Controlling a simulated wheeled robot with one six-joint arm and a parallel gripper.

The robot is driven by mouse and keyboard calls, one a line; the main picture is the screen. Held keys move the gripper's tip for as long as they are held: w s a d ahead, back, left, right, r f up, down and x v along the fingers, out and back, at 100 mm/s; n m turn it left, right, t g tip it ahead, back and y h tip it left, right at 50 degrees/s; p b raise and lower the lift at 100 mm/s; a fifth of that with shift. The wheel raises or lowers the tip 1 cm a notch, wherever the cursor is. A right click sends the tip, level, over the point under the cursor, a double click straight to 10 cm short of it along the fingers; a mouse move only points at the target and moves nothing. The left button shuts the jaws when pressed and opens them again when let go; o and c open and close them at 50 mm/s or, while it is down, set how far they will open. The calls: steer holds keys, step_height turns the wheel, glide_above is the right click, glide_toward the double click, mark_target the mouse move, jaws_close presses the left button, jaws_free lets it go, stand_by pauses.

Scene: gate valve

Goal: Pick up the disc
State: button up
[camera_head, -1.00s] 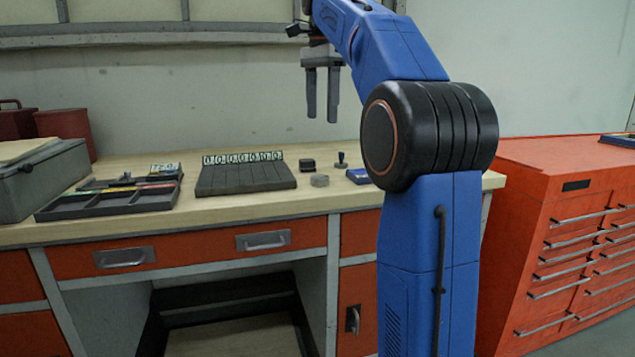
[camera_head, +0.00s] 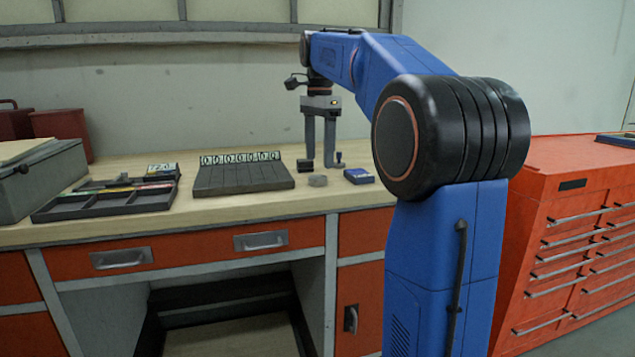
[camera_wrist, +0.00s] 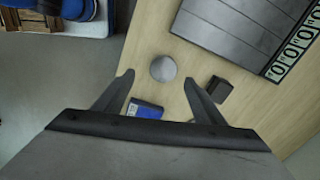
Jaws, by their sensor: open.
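The disc (camera_head: 317,180) is a small grey round piece lying flat on the wooden workbench top. In the wrist view the disc (camera_wrist: 163,69) shows whole, ahead of the fingertips and about midway between them. My gripper (camera_head: 320,165) is open and empty, pointing down above the bench near the disc. In the wrist view my gripper (camera_wrist: 158,80) has its fingers spread wide, one on each side of the disc's line. It does not touch the disc.
A small black block (camera_head: 305,165), a stamp (camera_head: 340,160) and a blue box (camera_head: 359,176) stand close around the disc. A dark slotted rack with number tags (camera_head: 240,178) lies left of it, and a divided tray (camera_head: 110,200) farther left. Bare wood (camera_head: 270,203) lies in front.

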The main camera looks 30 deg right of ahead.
mark_target(318, 177)
steer(key=shift+w+f, duration=0.2)
steer(key=shift+f, duration=1.2)
steer(key=shift+w+f, duration=0.15)
steer(key=shift+f, duration=1.2)
steer(key=shift+c, duration=0.6)
